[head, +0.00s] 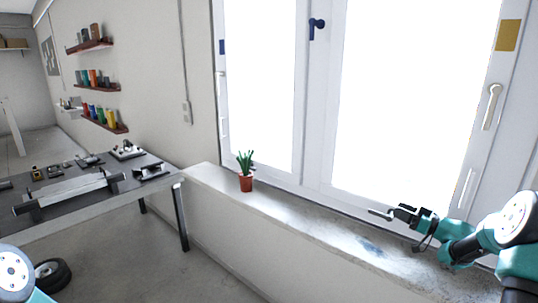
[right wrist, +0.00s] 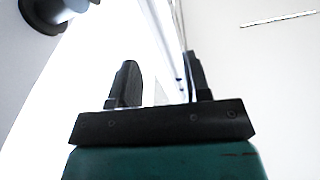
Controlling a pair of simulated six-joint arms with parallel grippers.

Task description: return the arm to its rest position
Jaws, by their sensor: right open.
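My right arm comes in from the right in the head view and reaches out over the window sill (head: 300,217). Its gripper (head: 388,211) is above the sill, in front of the lower window frame. In the right wrist view, the gripper (right wrist: 162,75) has its two black fingers apart with nothing between them. Of my left arm, only a teal joint shows at the bottom left of the head view; its gripper is out of the picture.
A potted plant (head: 246,183) stands on the sill, left of my right gripper. A window handle (head: 491,106) is on the right frame. A grey workbench (head: 95,205) with tools and parts stands at left. A wheel (head: 52,274) lies on the floor.

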